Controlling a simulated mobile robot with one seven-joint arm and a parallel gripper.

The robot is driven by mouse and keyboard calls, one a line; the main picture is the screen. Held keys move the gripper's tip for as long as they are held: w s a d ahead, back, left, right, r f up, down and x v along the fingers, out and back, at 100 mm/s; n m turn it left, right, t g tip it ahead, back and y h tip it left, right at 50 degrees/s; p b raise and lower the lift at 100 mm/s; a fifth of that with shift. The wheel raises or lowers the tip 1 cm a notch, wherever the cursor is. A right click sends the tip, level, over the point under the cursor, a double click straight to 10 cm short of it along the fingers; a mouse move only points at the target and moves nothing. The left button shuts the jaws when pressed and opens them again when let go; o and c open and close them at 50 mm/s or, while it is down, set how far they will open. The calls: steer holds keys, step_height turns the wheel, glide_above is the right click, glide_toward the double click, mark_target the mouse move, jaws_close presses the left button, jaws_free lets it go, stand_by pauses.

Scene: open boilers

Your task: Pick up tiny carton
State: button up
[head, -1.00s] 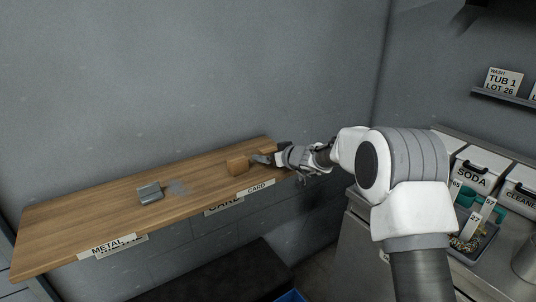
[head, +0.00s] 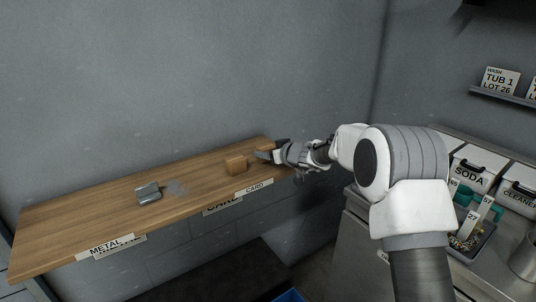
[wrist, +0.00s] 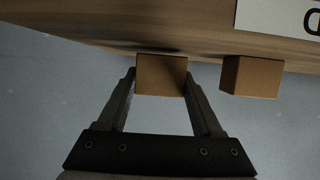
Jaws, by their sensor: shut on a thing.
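A small brown carton (wrist: 161,74) sits between the two fingertips of my gripper (wrist: 160,88) in the wrist view, and the gripper is shut on it. In the head view my gripper (head: 266,156) is at the right end of the wooden shelf (head: 100,223), and the held carton is mostly hidden by it. A second brown carton (head: 236,165) stands on the shelf just left of my gripper. It also shows in the wrist view (wrist: 252,77), right of the held one and apart from the fingers.
A grey metal block (head: 148,193) lies further left on the shelf beside a flat grey patch (head: 175,187). CARD (head: 254,189) and METAL (head: 105,246) labels hang on the front edge. The wall (head: 190,80) rises behind. A counter with lidded tubs (head: 472,174) is at right.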

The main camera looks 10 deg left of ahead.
step_height(320, 180, up, 27)
steer(key=p, duration=0.7)
steer(key=shift+r, duration=0.1)
